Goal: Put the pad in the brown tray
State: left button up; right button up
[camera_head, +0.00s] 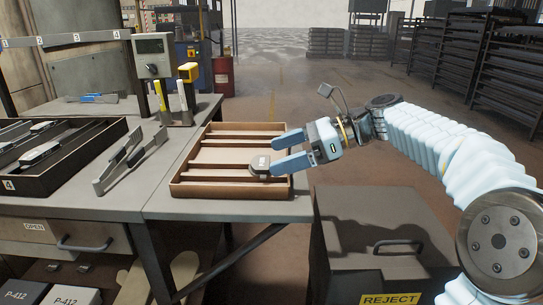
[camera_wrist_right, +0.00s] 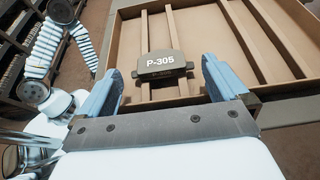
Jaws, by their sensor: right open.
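The brown tray (camera_head: 231,190) is a shallow wooden box with slats across it, near the right end of the grey table. The pad (camera_head: 260,162) is a small dark grey piece inside the tray, towards its right side. In the right wrist view the pad (camera_wrist_right: 162,65) shows a white "P-305" label. My right gripper (camera_head: 273,155) reaches over the tray's right edge and is open. In the right wrist view the right gripper's fingers (camera_wrist_right: 160,72) stand apart on either side of the pad, with gaps visible. My left gripper is in neither view.
A dark partitioned tray (camera_head: 65,180) with several pads stands at the left. A grey metal holder (camera_head: 130,160) lies between the trays. A display on a post (camera_head: 152,55) stands behind. A grey reject bin (camera_head: 385,245) is below at the right.

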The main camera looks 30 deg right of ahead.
jog(key=p+v, duration=0.1)
jog(key=v, duration=0.8)
